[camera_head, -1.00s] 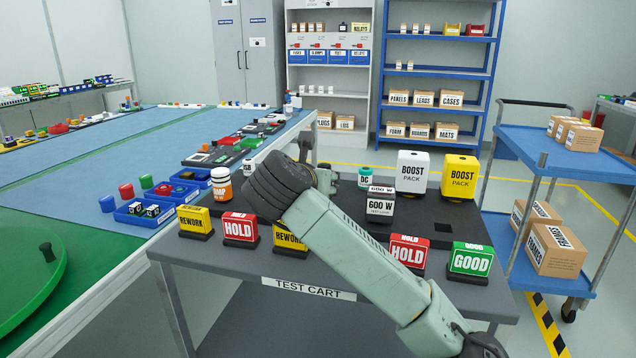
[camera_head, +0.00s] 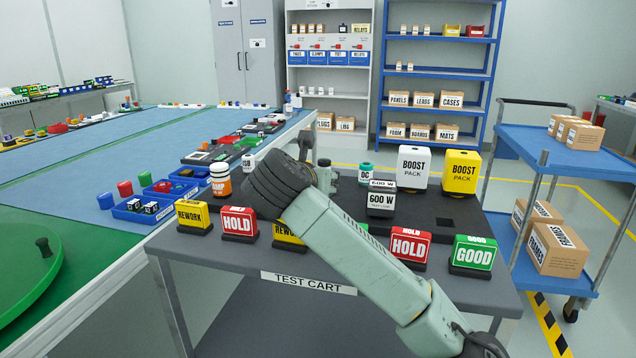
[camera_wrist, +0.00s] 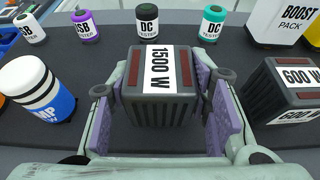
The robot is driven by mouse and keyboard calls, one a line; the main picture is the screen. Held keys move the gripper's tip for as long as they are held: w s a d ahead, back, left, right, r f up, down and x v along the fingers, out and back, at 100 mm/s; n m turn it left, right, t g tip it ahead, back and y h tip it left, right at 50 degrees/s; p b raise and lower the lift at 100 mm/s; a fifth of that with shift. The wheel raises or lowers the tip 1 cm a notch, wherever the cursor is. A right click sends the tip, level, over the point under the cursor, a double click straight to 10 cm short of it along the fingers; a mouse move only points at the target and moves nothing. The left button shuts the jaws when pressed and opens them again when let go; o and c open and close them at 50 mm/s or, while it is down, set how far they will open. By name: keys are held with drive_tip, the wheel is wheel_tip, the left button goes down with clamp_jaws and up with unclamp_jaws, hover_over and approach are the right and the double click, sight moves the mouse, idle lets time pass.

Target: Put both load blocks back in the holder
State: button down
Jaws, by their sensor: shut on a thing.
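My gripper (camera_wrist: 166,108) is shut on the 1500 W load block (camera_wrist: 148,101), a dark ribbed block with red strips and a white label, in the wrist view. I cannot tell whether the block touches the cart top. In the head view my arm hides it. The other load block, 600 W (camera_head: 381,203), stands upright on the cart to the right of my arm; it also shows at the right edge of the wrist view (camera_wrist: 284,98). A black slab with a square recess (camera_head: 444,222) lies right of it; I cannot tell whether this is the holder.
White (camera_head: 413,168) and yellow (camera_head: 460,174) boost packs stand behind the slab. REWORK, HOLD and GOOD (camera_head: 473,255) signs line the cart's front edge. Several tester bottles (camera_wrist: 148,22) stand beyond the held block, and a blue-and-white bottle (camera_wrist: 38,90) stands at its left.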

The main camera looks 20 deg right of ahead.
drive_tip(key=shift+f+b, duration=0.35)
drive_tip(key=shift+b, duration=0.2)
drive_tip(key=c, duration=1)
unclamp_jaws()
drive_tip(key=shift+c, duration=0.2)
drive_tip(key=shift+o, duration=1.4)
drive_tip(key=shift+f, duration=0.1)
drive_tip(key=v, duration=1.1)
drive_tip(key=shift+s, duration=0.1)
drive_tip(key=shift+s+a+r, duration=0.25)
drive_tip(key=shift+s+a, duration=0.05)
